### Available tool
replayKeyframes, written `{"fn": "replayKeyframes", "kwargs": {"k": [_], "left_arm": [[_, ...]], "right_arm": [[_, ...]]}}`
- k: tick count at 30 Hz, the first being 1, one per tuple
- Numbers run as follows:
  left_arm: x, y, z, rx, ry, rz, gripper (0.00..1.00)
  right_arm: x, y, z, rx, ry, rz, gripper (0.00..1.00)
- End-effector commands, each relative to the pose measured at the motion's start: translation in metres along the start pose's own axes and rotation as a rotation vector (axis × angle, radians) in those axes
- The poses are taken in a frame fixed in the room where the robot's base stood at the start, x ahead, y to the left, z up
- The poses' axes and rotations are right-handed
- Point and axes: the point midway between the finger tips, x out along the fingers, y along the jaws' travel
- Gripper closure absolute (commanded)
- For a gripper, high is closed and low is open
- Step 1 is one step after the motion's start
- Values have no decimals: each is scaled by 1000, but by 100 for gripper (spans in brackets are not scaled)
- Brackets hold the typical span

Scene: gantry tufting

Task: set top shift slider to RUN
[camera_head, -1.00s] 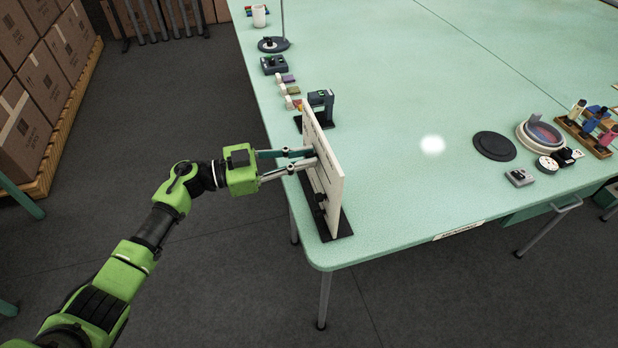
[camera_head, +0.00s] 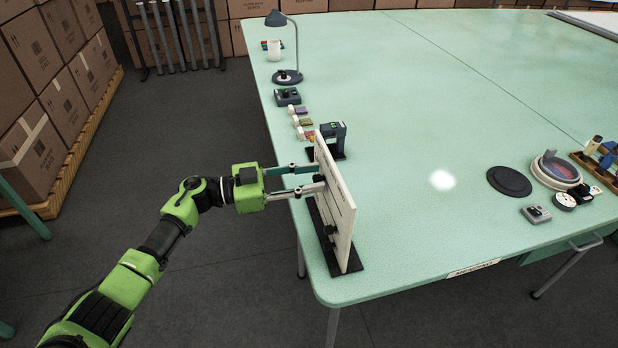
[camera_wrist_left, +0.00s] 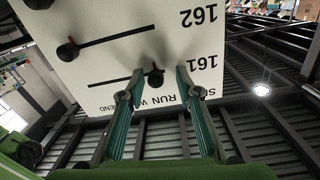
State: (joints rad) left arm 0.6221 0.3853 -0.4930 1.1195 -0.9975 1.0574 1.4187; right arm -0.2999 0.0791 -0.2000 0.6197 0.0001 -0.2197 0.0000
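An upright white panel (camera_head: 337,205) stands on a black base at the table's near left edge. In the left wrist view the panel (camera_wrist_left: 115,30) appears upside down, with slots marked 161 and 162 and lettering including RUN. The slider knob of the 161 slot (camera_wrist_left: 155,77) sits at the slot's right end in that picture. My left gripper (camera_head: 322,177) is at the panel's left face. Its fingers (camera_wrist_left: 154,82) are open, one on each side of that knob, with visible gaps. The 162 knob (camera_wrist_left: 68,50) sits at its slot's left end. My right gripper is out of view.
A dark device (camera_head: 333,135) stands just behind the panel. A lamp (camera_head: 288,75), a mug (camera_head: 273,50) and small items line the left edge. A black disc (camera_head: 508,181) and a grey box (camera_head: 536,214) lie at right. The table's middle is clear.

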Motion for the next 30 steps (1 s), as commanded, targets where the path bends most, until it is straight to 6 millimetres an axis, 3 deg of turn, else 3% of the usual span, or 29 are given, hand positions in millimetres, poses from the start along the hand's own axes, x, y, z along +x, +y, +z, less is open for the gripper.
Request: {"fn": "replayKeyframes", "kwargs": {"k": [5,15,21,30], "left_arm": [[-12,0,1,0,-1,-1,68],[-82,-1,1,0,-4,-2,68],[-111,-1,2,-2,-3,-1,68],[-121,-1,1,-1,0,-1,68]], "right_arm": [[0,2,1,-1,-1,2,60],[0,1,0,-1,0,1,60],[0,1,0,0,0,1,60],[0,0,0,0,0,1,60]]}}
